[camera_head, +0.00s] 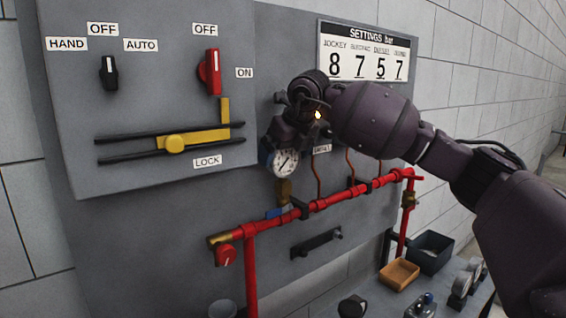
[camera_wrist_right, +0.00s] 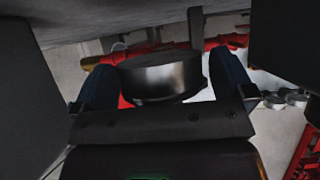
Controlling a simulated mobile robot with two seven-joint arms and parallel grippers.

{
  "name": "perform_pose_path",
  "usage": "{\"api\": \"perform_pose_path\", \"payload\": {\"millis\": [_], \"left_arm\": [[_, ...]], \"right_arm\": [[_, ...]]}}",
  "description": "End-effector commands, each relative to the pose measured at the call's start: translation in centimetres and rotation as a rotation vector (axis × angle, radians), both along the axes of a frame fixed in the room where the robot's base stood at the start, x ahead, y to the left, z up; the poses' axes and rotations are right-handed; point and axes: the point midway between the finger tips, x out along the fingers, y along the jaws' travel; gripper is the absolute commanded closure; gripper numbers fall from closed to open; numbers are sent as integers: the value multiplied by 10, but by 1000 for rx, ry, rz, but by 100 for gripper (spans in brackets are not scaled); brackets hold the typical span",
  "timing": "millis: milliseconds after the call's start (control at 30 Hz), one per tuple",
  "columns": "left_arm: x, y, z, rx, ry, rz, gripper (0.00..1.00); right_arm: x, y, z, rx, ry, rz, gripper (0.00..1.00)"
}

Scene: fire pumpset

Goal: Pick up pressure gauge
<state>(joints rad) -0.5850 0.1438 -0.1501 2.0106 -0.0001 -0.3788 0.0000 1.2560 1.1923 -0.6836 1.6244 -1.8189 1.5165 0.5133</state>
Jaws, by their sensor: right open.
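The pressure gauge (camera_head: 285,163) has a white round dial and a dark rim. It stands on a brass fitting (camera_head: 283,190) above the red pipe, in front of the grey panel. My right gripper (camera_head: 283,142) is at the gauge's top and partly covers it. In the right wrist view the gauge's dark, shiny round body (camera_wrist_right: 160,77) lies between the two open fingers of the right gripper (camera_wrist_right: 165,85). Whether the fingers touch it cannot be told. My left gripper is not in view.
The red pipe (camera_head: 335,199) runs across below the gauge, with thin copper tubes (camera_head: 317,175) rising beside it. A switch panel (camera_head: 150,60) is on the left.

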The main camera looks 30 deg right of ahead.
Motion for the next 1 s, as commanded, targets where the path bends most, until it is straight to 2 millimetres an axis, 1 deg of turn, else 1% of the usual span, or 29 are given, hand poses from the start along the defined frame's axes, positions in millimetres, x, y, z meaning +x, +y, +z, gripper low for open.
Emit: {"api": "perform_pose_path", "payload": {"millis": [167,200,367,500,800,933,1000], "left_arm": [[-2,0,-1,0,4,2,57],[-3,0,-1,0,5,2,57],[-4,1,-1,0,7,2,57],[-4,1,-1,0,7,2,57],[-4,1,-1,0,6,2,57],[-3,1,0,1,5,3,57],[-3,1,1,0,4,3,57]], "right_arm": [[0,0,0,0,-1,0,0],[0,0,0,0,-1,0,3],[0,0,1,0,-1,0,28],[0,0,1,0,-1,0,49],[0,0,4,1,-3,0,49],[0,0,16,3,-5,0,49],[0,1,28,3,-7,1,49]]}}
